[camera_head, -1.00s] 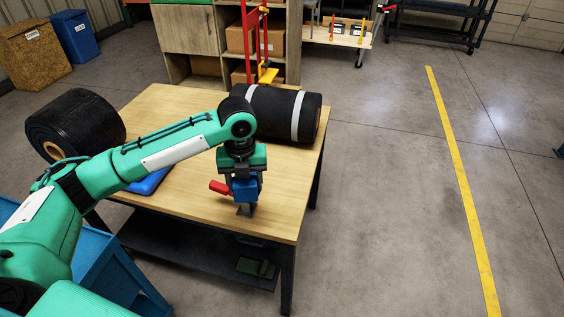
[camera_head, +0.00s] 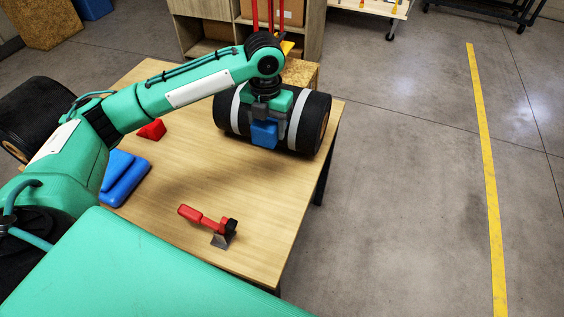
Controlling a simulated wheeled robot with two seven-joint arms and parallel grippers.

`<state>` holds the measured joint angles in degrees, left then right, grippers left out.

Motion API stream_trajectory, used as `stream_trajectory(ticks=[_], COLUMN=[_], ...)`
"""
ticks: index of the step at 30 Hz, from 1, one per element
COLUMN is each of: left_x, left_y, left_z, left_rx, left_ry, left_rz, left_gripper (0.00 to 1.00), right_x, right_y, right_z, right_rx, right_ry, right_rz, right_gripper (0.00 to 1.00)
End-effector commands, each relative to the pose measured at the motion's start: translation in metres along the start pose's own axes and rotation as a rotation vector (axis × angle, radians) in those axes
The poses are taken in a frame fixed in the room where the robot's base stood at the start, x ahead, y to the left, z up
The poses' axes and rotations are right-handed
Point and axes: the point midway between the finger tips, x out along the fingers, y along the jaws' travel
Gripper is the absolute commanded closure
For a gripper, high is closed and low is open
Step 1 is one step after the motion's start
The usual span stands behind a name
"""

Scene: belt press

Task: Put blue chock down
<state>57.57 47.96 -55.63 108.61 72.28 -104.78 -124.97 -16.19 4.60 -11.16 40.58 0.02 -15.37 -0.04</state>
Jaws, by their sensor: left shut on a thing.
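The blue chock (camera_head: 264,135) is in my left gripper (camera_head: 266,121), which is shut on it. They are in front of the black roll (camera_head: 233,117) with two pale straps, which lies at the far right of the wooden table (camera_head: 181,186). The chock hides part of the roll's front. I cannot tell whether the chock touches the table or the roll. My right gripper is not in view.
A red-handled scraper-like tool (camera_head: 206,219) lies near the table's front edge. A red wedge (camera_head: 152,130) and a blue item (camera_head: 125,182) lie on the left. Another black roll (camera_head: 38,112) is at far left. The table's middle is clear.

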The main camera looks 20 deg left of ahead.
Motion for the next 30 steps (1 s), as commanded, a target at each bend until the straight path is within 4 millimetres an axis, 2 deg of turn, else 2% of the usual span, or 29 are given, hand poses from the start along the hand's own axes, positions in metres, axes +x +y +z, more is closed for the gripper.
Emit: stream_trajectory(ticks=[5, 9, 12, 15, 21, 30], left_x=[0.019, 0.056, 0.082, 0.109, 0.147, 0.173], left_y=[0.0, 0.0, 0.0, 0.0, 0.0, 0.0], left_z=[-0.001, -0.002, -0.002, -0.002, -0.001, -0.001], left_rx=[-0.001, -0.001, -0.002, -0.001, -0.001, -0.001], left_ry=[0.004, 0.006, 0.005, 0.005, 0.002, 0.002], left_rz=[0.0, 0.001, 0.0, 0.001, 0.0, 0.001], left_gripper=[0.76, 0.76, 0.76, 0.76, 0.76, 0.76], right_x=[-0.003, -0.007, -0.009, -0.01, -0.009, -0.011], right_y=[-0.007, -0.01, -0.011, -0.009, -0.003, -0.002], right_z=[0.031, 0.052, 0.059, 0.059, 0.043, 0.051], right_rx=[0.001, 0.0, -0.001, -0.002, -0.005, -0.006], right_ry=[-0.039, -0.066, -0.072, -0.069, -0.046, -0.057], right_rz=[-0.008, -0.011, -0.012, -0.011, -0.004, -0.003], right_gripper=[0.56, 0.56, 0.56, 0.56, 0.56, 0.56])
